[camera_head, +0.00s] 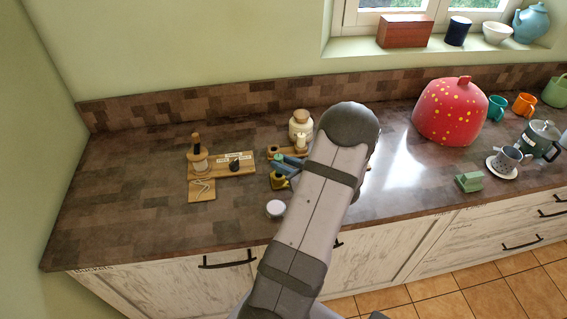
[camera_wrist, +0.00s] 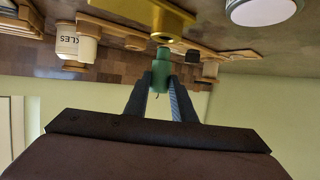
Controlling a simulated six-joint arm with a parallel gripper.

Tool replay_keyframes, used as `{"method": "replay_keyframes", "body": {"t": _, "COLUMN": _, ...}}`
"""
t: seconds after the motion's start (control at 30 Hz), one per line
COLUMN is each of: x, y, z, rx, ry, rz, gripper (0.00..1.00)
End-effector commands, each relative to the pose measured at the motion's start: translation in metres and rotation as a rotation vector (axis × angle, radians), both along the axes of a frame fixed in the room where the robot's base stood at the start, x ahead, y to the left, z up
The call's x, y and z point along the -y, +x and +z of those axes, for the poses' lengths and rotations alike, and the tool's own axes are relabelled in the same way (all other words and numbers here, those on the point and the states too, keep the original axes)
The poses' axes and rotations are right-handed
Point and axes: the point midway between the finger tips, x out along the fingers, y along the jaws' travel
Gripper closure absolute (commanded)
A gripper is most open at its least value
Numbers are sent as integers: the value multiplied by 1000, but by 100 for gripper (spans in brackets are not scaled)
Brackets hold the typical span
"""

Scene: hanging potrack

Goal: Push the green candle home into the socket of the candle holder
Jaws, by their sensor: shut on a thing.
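The green candle (camera_wrist: 160,75) is between the fingers of my gripper (camera_wrist: 160,88) in the wrist view. My gripper is shut on it. A thin dark wick shows at its end on my gripper's side. The brass candle holder (camera_wrist: 130,12) is just beyond the candle's far end, which is at or very near the socket. I cannot tell how deep the candle sits in it. In the head view the yellow holder (camera_head: 279,182) stands on the counter just left of my arm, with the dark bluish fingers beside it. My arm hides part of this area.
A round white-topped container (camera_head: 276,208) stands in front of the holder. A cream jar (camera_head: 301,124) stands behind. A wooden board (camera_head: 238,159) with small items lies to the left. A red dotted dome (camera_head: 450,110) is to the right. The far left counter is clear.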

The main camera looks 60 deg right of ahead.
Motion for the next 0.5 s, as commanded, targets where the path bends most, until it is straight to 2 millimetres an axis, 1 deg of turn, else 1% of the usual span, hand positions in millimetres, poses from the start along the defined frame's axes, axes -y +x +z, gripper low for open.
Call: {"method": "replay_keyframes", "body": {"t": 0.5, "x": 0, "y": 0, "z": -7, "rx": 0, "ry": 0, "rz": 0, "gripper": 100}}
